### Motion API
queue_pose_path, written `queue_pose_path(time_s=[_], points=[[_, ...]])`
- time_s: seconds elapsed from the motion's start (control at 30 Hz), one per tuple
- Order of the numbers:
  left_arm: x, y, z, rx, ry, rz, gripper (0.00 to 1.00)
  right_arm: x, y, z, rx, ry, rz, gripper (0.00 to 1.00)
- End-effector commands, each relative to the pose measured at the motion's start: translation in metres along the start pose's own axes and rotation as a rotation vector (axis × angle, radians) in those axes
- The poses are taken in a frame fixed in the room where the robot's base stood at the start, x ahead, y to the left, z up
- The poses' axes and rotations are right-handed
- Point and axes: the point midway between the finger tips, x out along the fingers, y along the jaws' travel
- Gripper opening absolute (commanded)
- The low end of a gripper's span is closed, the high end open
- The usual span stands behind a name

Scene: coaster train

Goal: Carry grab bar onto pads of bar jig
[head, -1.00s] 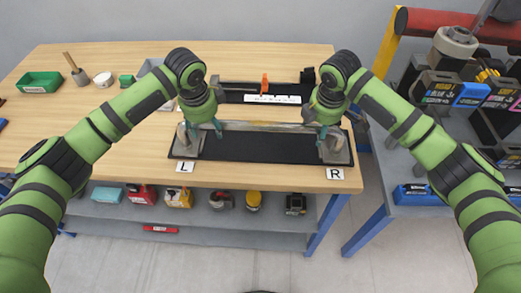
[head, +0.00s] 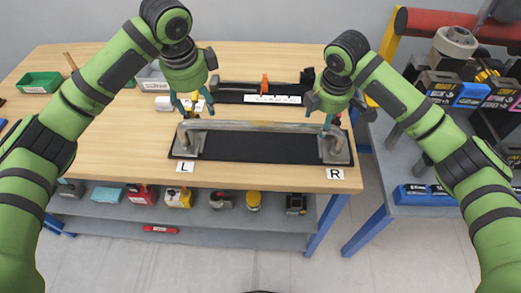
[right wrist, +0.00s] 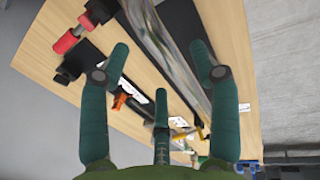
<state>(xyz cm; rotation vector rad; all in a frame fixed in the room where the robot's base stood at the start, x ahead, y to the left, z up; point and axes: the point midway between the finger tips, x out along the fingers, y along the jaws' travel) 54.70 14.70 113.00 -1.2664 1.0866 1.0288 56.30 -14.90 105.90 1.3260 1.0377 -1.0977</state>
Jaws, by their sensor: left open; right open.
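The grab bar (head: 258,127) is a long grey metal bar that lies level along the black bar jig (head: 262,149). Its bent ends stand at the jig's L and R ends; the pads under them are hidden. My left gripper (head: 190,112) is open and empty, just above and behind the bar's left end. My right gripper (head: 326,116) is open near the bar's right end; whether its fingers touch the bar is unclear in the head view. In the right wrist view the bar (right wrist: 170,50) runs between and beyond the spread fingers (right wrist: 160,65).
A black fixture (head: 230,97) with an orange clamp (head: 265,84) and a white label strip lies behind the jig. A green bin (head: 40,82) stands at the far left. A grey cart (head: 400,180) with boxes stands at right.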

Motion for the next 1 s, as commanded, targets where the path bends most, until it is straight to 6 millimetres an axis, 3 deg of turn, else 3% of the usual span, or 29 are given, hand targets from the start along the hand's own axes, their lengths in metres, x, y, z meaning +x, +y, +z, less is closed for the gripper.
queue_pose_path(time_s=[0.2, 0.4, 1.0], points=[[0.001, 0.000, 0.000, 0.000, 0.000, 0.000, 0.62, -0.047, 0.001, 0.000, -0.001, 0.002, 0.003, 0.62], [0.001, 0.000, 0.000, 0.000, 0.000, 0.001, 0.62, -0.070, 0.000, 0.000, -0.001, 0.001, 0.001, 0.62], [0.001, 0.000, 0.000, 0.000, 0.000, 0.001, 0.62, -0.074, 0.000, 0.000, 0.000, 0.000, -0.001, 0.62]])
